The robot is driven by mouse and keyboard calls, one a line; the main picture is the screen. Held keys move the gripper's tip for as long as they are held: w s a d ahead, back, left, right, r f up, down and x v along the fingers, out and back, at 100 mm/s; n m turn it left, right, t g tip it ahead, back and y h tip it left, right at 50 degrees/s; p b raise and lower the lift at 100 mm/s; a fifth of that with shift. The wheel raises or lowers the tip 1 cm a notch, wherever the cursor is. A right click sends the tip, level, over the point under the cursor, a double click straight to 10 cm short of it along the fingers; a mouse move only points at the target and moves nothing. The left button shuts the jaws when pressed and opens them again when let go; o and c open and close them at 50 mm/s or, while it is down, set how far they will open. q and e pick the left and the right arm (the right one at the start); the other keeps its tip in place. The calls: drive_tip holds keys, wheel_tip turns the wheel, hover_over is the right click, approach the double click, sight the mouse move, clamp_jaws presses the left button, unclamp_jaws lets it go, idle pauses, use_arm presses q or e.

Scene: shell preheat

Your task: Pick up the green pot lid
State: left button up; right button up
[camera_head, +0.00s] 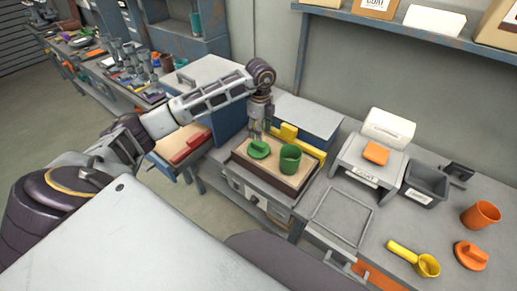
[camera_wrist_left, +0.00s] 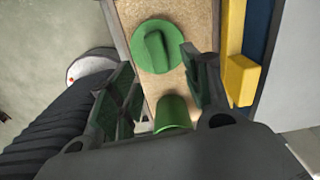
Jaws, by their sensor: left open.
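The green pot lid (camera_head: 259,150) is a round disc with a raised bar handle. It lies flat on the sand-coloured top of a dark tray (camera_head: 277,179), left of the green pot (camera_head: 290,159). In the left wrist view the lid (camera_wrist_left: 151,62) is fully visible beyond the fingertips, and the pot (camera_wrist_left: 172,115) shows partly below it. My left gripper (camera_head: 256,133) points down just above the lid. In its wrist view the two fingers (camera_wrist_left: 160,76) are apart with nothing between them. My right gripper is not in view.
A yellow bar (camera_head: 299,141) runs along the tray's back edge, by a blue box (camera_head: 314,118). To the right are a grey scale (camera_head: 368,166) with an orange block, a dark bin (camera_head: 424,184), an orange cup (camera_head: 480,215), an orange lid (camera_head: 471,255) and a yellow ladle (camera_head: 427,265).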

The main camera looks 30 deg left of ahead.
sight(259, 144)
use_arm(q)
wheel_tip(259, 144, down, 2)
drive_tip(key=shift+f, duration=0.3)
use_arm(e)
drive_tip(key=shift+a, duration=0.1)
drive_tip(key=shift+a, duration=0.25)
use_arm(q)
drive_tip(key=shift+f, duration=0.45)
drive_tip(key=f, duration=0.2)
drive_tip(key=shift+s+a+f+p, duration=0.15)
drive_tip(key=shift+a+f+p, duration=0.1)
drive_tip(key=shift+f+p, duration=0.1)
drive_tip(key=shift+f, duration=0.8)
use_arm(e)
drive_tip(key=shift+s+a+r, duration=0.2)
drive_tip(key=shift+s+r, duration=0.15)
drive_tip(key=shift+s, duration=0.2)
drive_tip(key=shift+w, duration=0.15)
